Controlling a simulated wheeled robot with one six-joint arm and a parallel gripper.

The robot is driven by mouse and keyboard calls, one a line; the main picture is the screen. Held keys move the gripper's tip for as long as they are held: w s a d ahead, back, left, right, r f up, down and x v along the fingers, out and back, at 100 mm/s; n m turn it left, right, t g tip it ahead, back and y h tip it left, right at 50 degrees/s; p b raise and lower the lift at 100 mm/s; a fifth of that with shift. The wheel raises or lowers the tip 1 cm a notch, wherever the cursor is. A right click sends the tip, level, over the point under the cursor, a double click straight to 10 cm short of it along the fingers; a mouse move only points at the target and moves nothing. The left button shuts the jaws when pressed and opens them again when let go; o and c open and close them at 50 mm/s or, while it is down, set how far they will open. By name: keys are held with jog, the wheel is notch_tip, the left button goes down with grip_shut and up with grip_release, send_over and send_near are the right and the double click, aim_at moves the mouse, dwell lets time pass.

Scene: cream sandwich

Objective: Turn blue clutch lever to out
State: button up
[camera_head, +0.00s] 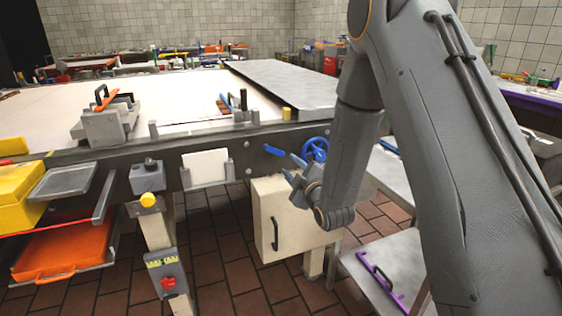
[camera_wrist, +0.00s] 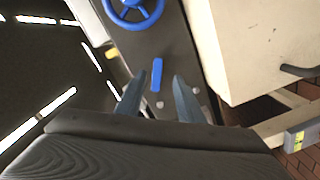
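The blue clutch lever (camera_head: 272,149) is a short blue bar on the dark side rail of the long table in the head view. Whether a finger touches the lever cannot be told.
A blue handwheel (camera_head: 315,150) is on the rail right of the lever, and shows at the top of the wrist view (camera_wrist: 133,10). A cream cabinet (camera_head: 286,218) with a dark handle hangs below the rail. A white card (camera_head: 205,168) sits in a holder to the left.

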aim_at(279, 153)
jog(key=shift+n+t+y, duration=0.3)
jog(key=x, duration=0.8)
jog(key=shift+a, duration=0.2)
jog(key=shift+c, duration=0.2)
grip_shut()
